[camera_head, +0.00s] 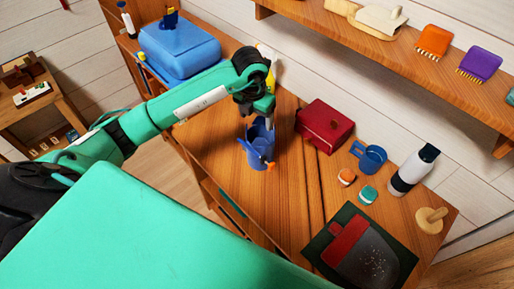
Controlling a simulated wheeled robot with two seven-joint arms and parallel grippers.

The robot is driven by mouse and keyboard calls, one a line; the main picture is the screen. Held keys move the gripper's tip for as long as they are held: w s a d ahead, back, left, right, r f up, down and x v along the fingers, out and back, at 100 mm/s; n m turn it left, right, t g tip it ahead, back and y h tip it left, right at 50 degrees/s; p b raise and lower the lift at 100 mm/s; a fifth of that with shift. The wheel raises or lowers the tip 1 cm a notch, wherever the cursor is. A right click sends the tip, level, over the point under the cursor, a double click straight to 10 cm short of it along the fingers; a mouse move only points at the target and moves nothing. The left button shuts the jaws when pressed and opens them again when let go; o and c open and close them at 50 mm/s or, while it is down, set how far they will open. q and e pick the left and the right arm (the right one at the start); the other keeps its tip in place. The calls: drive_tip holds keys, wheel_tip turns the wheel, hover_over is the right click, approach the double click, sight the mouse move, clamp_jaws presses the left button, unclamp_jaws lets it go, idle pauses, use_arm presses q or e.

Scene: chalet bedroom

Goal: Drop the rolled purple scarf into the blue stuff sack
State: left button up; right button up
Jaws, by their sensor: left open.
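The blue stuff sack (260,150) stands upright on the wooden desk, with an orange piece at its front. My left gripper (258,120) is open, pointing down right at the mouth of the sack. It hides much of the opening, so I cannot tell what is inside or whether the fingers touch the sack. I see no clear rolled purple scarf. A purple item with a yellow fringe (480,64) lies on the wall shelf, but I cannot tell whether it is the scarf. My right gripper is not in view.
A blue case (179,48) lies at the back left of the desk. A red box (323,126), a blue mug (370,157), a white bottle (412,170) and a dark tray (378,262) are to the right. An orange fringed item (433,42) is on the shelf.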

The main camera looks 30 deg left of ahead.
use_arm(q)
drive_tip(key=shift+r, duration=0.1)
wheel_tip(320, 180, up, 14)
drive_tip(key=s+b, duration=0.1)
drive_tip(key=b, duration=0.1)
drive_tip(key=shift+s+f+b, duration=0.2)
drive_tip(key=shift+s+b, duration=0.1)
drive_tip(key=shift+s, duration=0.05)
drive_tip(key=shift+a+f, duration=0.1)
idle(0.3)
